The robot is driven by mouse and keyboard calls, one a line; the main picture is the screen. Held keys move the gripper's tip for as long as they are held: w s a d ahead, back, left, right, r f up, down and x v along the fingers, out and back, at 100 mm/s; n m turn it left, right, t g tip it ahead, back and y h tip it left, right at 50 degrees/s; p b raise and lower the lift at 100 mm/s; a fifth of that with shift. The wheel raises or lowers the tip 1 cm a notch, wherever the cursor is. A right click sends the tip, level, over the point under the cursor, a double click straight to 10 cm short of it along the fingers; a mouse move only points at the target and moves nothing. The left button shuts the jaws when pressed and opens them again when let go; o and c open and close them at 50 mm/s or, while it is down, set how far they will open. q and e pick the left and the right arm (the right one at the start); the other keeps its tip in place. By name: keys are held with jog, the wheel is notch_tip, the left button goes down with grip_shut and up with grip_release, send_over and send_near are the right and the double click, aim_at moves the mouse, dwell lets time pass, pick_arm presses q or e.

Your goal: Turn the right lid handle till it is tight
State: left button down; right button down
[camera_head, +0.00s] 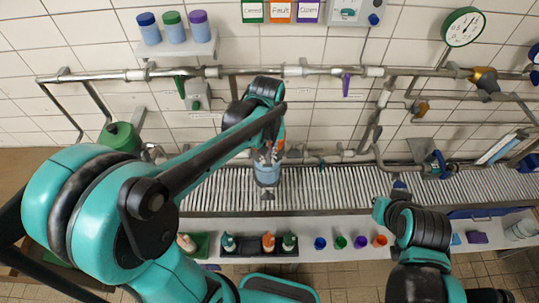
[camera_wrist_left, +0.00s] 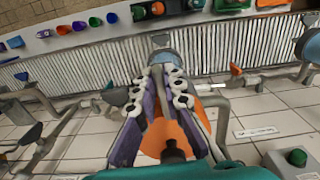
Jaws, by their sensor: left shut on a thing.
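My left gripper (camera_head: 267,158) reaches down to the top of a blue canister (camera_head: 267,177) in front of the ribbed rack. In the left wrist view, the purple and grey fingers of the gripper (camera_wrist_left: 163,72) come together at the blue canister (camera_wrist_left: 172,60), shut on its lid handle. The fingers hide most of the handle and lid, so I cannot tell how tight the lid is. A grey bracket shows at the canister's lower side in the head view. My right arm stands at the lower right, but I cannot make out its gripper.
Grey pipes (camera_head: 320,71) run along the tiled wall behind. The ribbed rack (camera_head: 340,188) spans the middle. A dark tray (camera_head: 260,251) with several bottles and a row of coloured cups (camera_head: 340,242) stand in front.

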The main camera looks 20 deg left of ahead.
pick_arm(q)
jog(key=m, duration=0.4)
jog(key=shift+a+m+b, duration=0.3)
jog(key=shift+a+b, duration=0.05)
jog(key=shift+a, duration=0.05)
jog(key=m, duration=0.3)
jog(key=shift+a+m, duration=0.3)
jog(key=shift+m, duration=0.1)
jog(key=m, duration=0.3)
jog(key=shift+w+a+b, duration=0.15)
jog(key=shift+a+b, duration=0.05)
jog(key=shift+b, duration=0.2)
jog(key=shift+w+a+m, duration=0.1)
jog(key=shift+m, duration=0.9)
jog(key=shift+w+a+m, duration=0.1)
jog(key=shift+m, duration=0.9)
jog(key=c, duration=1.6)
grip_release()
jog(key=shift+r, duration=0.1)
